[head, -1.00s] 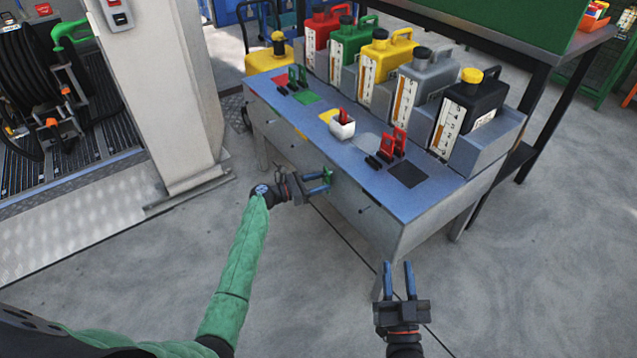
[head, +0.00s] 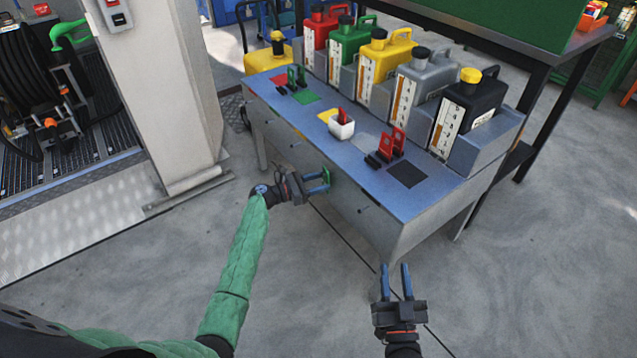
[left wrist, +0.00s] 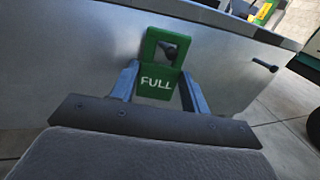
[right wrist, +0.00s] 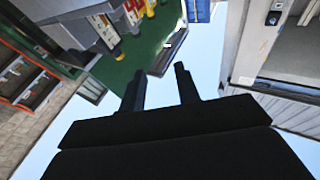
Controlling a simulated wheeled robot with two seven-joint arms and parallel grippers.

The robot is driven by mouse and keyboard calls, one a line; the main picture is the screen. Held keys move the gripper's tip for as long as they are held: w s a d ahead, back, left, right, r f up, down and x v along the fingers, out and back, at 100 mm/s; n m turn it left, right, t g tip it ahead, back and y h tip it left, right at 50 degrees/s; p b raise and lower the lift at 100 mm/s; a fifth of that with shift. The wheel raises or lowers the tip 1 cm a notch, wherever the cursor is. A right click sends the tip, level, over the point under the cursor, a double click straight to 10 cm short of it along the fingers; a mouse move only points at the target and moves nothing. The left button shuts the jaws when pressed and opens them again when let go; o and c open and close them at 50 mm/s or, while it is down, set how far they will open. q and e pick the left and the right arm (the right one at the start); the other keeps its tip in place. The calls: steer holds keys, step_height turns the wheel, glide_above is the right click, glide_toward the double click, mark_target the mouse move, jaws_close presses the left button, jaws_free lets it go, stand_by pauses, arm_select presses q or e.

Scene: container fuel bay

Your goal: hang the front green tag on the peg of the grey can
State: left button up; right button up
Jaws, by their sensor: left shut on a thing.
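My left gripper (head: 318,182) is shut on a green tag marked FULL (left wrist: 157,68), in front of the bench's front face. In the left wrist view the tag is upright between the fingers, with a square hole near its top. A dark peg (left wrist: 171,49) shows through that hole; I cannot tell whether it passes through or stays behind. The grey can (head: 418,82) stands on the bench, between the yellow and black cans. My right gripper (head: 396,283) is open and empty, low in front of the bench; its fingers also show in the right wrist view (right wrist: 160,88).
Another peg (head: 362,210) sticks out to the right, also seen in the left wrist view (left wrist: 264,65). On the blue bench top (head: 325,150) are green tags (head: 296,77), red tags (head: 393,143) and a white cup (head: 341,128). A pillar (head: 160,100) stands left; the floor in front is open.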

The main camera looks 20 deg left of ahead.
arm_select(q)
steer(key=o, duration=1.1)
steer(key=shift+s+a, duration=0.3)
steer(key=shift+a, duration=0.15)
steer(key=v, duration=0.6)
steer(key=shift+s+a+p, duration=0.25)
steer(key=shift+p, duration=0.1)
arm_select(e)
step_height(320, 180, down, 8)
steer(key=g, duration=0.2)
steer(key=shift+s+a+r+g+h, duration=0.2)
steer(key=shift+s+g+h, duration=0.1)
steer(key=shift+h, duration=0.1)
